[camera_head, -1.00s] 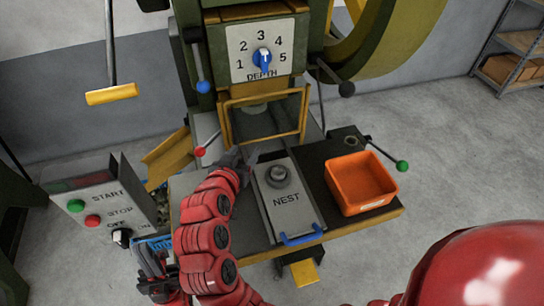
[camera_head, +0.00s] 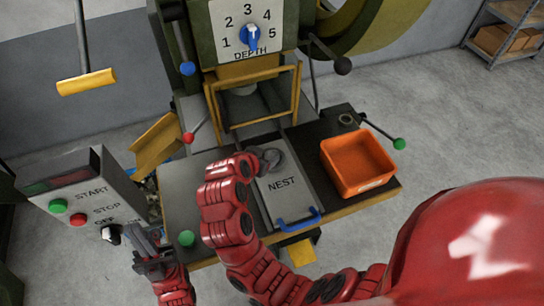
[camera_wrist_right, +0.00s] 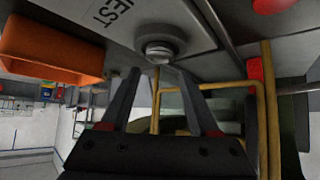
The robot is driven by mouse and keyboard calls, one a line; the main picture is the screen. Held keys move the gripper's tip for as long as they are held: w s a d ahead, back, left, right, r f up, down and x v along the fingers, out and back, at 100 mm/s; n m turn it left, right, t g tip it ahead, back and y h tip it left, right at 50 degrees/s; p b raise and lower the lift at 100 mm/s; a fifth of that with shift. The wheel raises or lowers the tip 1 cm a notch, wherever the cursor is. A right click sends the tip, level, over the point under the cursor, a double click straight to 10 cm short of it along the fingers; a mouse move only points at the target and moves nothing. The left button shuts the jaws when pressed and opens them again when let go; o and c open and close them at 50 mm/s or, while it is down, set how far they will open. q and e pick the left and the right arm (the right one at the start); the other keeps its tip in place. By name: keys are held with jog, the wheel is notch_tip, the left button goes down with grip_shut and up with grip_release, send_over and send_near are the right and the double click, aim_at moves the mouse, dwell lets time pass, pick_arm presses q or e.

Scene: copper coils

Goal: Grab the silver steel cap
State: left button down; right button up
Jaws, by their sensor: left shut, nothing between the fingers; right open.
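The silver steel cap (camera_head: 272,156) sits on the round seat of the grey plate marked NEST (camera_head: 281,196). In the right wrist view, the cap (camera_wrist_right: 158,49) is a small round silver piece just beyond my right fingertips, roughly centred between them and apart from them. My right gripper (camera_wrist_right: 160,75) is open and empty. In the head view its red wrist is beside the nest, on the left of the cap, and its fingers are mostly hidden. My left gripper (camera_head: 146,240) is shut and empty, in front of the control box at lower left.
An orange bin (camera_head: 358,164) stands right of the nest; a blue handle (camera_head: 300,221) is at the plate's front. The press with its yellow guard frame (camera_head: 252,100) rises behind.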

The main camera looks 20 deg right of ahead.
aim_at(272, 155)
jog(key=p+x, duration=0.1)
jog(key=x, duration=0.4)
jog(key=shift+s+f, duration=0.1)
jog(key=shift+s, duration=0.05)
jog(key=shift+f, duration=0.25)
grip_shut()
jog(key=shift+r, duration=0.1)
